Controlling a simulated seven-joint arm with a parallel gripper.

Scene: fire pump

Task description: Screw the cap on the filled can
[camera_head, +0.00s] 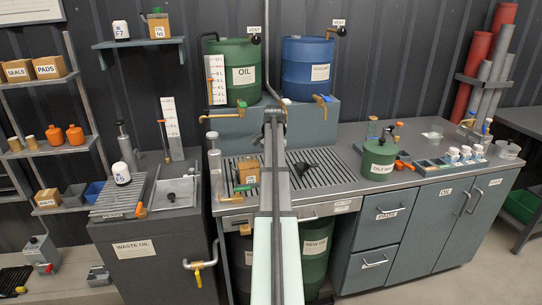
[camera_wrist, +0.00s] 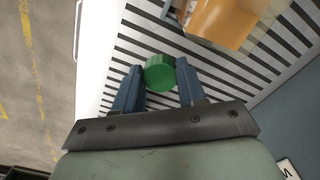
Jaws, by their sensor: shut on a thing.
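A green round cap (camera_wrist: 159,73) sits between the two blue fingers of my gripper (camera_wrist: 158,85) in the wrist view. The fingers are shut on its sides, over the slatted grate. A tan-orange can (camera_wrist: 222,22) is close beyond the cap at the upper right of the wrist view, apart from it and cut off by the frame edge. In the head view a small tan can with a label (camera_head: 247,172) stands on the left part of the grate. My arm crosses the middle of the head view, and my fingers cannot be made out there.
The slatted grate (camera_head: 323,173) holds a black funnel (camera_head: 305,168). A green OIL drum (camera_head: 236,72) and a blue drum (camera_head: 307,70) with taps stand behind. A green can (camera_head: 379,158) and several small white-labelled containers occupy the right bench. Another tan can (camera_head: 158,26) is on the wall shelf.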

